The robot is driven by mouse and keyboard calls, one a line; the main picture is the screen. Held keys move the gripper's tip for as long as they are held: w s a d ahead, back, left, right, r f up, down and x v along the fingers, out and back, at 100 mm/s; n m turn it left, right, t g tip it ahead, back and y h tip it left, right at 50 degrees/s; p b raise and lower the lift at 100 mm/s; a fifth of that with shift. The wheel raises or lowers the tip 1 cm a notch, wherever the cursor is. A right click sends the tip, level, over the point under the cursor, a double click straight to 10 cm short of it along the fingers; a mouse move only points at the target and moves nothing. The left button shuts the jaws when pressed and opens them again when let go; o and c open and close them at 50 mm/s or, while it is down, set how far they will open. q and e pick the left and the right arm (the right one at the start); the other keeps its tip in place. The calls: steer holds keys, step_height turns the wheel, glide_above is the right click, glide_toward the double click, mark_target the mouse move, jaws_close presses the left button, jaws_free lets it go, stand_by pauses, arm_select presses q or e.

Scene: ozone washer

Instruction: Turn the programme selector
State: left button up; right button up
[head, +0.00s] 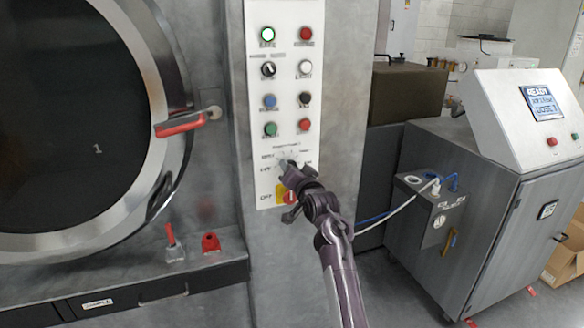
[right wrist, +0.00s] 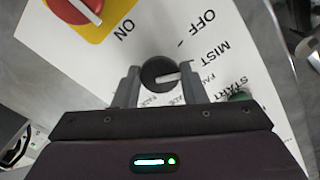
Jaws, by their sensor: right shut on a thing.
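The programme selector (right wrist: 158,71) is a round black knob with a white pointer line. In the right wrist view it sits between the two grey fingers of my right gripper (right wrist: 161,88), which is shut on it. The pointer lies nearly level, towards the right finger. In the head view my right gripper (head: 286,164) is at the lower part of the white control panel (head: 285,25) and hides the knob. Printed words, among them OFF and MIST, show near the knob; some are partly covered. My left gripper is not in view.
A red and yellow rotary switch (head: 290,197) is just below the gripper. A large round door (head: 75,130) with a red handle (head: 180,124) is left; a grey cabinet (head: 440,210) stands right.

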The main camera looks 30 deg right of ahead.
steer(key=shift+m+p, duration=0.7)
steer(key=shift+m, duration=3.5)
steer(key=o, duration=1)
steer(key=shift+s, duration=0.1)
